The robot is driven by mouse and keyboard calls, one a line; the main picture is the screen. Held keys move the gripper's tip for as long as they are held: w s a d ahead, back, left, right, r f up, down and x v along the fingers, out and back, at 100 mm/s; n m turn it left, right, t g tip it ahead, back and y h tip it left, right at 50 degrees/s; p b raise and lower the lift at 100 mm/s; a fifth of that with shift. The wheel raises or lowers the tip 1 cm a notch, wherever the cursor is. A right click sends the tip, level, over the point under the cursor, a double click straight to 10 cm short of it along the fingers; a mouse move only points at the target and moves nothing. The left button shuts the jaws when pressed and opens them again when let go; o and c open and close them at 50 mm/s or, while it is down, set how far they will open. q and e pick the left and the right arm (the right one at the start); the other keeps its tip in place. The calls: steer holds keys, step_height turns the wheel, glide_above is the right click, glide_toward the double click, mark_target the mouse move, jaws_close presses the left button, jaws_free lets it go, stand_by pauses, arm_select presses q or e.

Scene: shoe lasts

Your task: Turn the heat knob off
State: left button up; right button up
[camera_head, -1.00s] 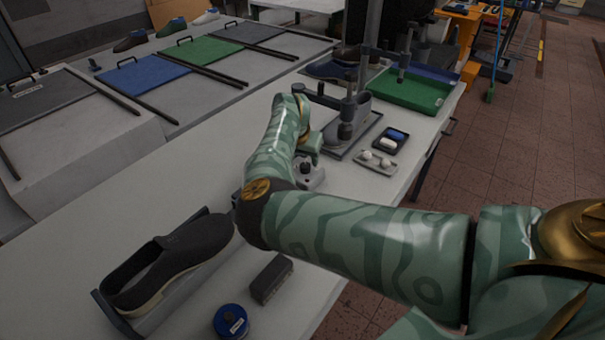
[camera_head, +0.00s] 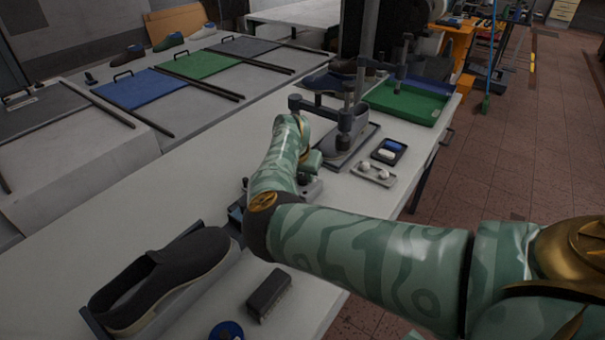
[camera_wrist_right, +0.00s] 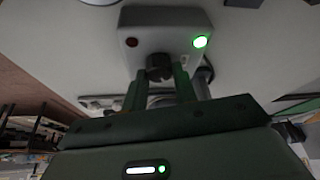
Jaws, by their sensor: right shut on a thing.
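The heat knob (camera_wrist_right: 159,66) is a small dark round knob on the face of a pale grey control box (camera_wrist_right: 185,22). The box has a dark red lamp (camera_wrist_right: 132,42) and a lit green lamp (camera_wrist_right: 200,41). My right gripper (camera_wrist_right: 164,76) is shut on the knob, with a green finger on either side of it. In the head view the box (camera_head: 313,187) shows only in part, behind my right wrist and gripper, and the knob is mostly hidden. My left gripper is in neither view.
A press stands over a grey shoe last (camera_head: 342,145) just beyond the box. A black shoe (camera_head: 165,275) and a dark block (camera_head: 269,294) lie nearer.

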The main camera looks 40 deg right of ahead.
steer(key=shift+r+n+p, duration=0.2)
steer(key=shift+n+p, duration=0.1)
steer(key=shift+p, duration=0.25)
steer(key=n+y+p, duration=0.1)
steer(key=n+p, duration=0.2)
steer(key=p, duration=0.1)
steer(key=n+t+y+p, duration=0.1)
steer(key=n+p, duration=0.2)
steer(key=p, duration=0.2)
steer(key=shift+s+d, duration=0.15)
steer(key=n+y+p, duration=0.1)
steer(key=n+p, duration=0.1)
steer(key=shift+f+n+t, duration=0.15)
steer(key=shift+n+t, duration=0.15)
steer(key=shift+t, duration=0.1)
arm_select(q)
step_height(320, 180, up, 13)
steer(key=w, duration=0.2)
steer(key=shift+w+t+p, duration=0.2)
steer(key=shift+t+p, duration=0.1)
steer(key=shift+p, duration=0.1)
arm_select(e)
steer(key=shift+f+n+y, duration=0.1)
steer(key=shift+n+y, duration=0.4)
steer(key=shift+n, duration=0.8)
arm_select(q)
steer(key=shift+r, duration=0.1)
arm_select(e)
steer(key=o, duration=1)
